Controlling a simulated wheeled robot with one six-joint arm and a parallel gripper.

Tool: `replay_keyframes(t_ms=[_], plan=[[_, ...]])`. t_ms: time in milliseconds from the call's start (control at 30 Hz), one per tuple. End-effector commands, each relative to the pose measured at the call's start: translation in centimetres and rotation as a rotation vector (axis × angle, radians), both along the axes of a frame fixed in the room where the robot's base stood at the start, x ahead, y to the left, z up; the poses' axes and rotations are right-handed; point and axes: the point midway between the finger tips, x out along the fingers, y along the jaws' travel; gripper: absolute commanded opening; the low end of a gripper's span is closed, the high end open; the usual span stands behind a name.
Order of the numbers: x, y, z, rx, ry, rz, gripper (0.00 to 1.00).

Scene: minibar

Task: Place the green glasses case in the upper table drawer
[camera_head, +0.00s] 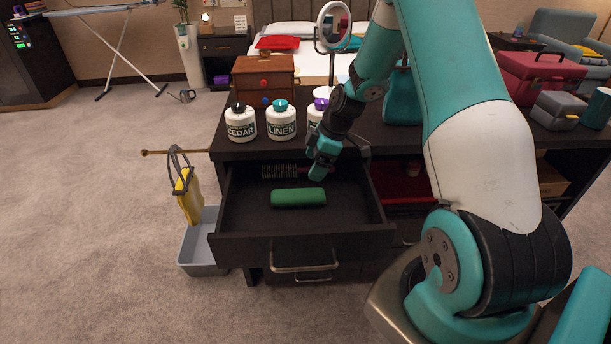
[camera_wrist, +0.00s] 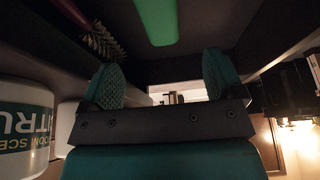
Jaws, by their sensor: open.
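The green glasses case (camera_head: 298,197) lies flat inside the pulled-out upper table drawer (camera_head: 300,246), near the middle of its floor. It also shows at the top of the wrist view (camera_wrist: 156,20). My gripper (camera_head: 318,172) is above the back right part of the drawer, behind and a little right of the case and apart from it. In the wrist view its two fingers (camera_wrist: 162,85) are spread with nothing between them.
A bristled brush (camera_head: 282,171) lies at the drawer's back. Labelled white bottles (camera_head: 241,124) and a wooden box (camera_head: 263,80) stand on the dark table above. A yellow item (camera_head: 188,197) hangs at the left over a grey bin (camera_head: 200,250). The carpet in front is clear.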

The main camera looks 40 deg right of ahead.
Motion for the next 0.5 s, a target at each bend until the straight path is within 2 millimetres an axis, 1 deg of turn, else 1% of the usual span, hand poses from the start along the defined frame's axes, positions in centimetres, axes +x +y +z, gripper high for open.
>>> replay_keyframes(t_ms=[67, 133, 167, 200, 267, 300, 367, 400, 467, 500], plan=[[0.0, 1.2, 1.5, 0.003, 0.003, -0.003, 0.87], [-0.1, 3.6, 3.8, 0.014, 0.019, -0.013, 0.87], [-0.4, 5.1, 5.1, 0.02, 0.028, -0.02, 0.87], [-0.9, 7.4, 7.0, 0.029, 0.045, -0.033, 0.87], [-2.5, 11.2, 10.1, 0.044, 0.077, -0.057, 0.87], [-3.9, 13.8, 12.1, 0.053, 0.1, -0.074, 0.87], [-6.6, 17.3, 14.7, 0.065, 0.139, -0.106, 0.87], [-8.7, 19.4, 16.2, 0.07, 0.165, -0.126, 0.87], [-12.0, 22.1, 18.1, 0.076, 0.2, -0.156, 0.87], [-14.2, 23.5, 19.1, 0.078, 0.223, -0.177, 0.87]])
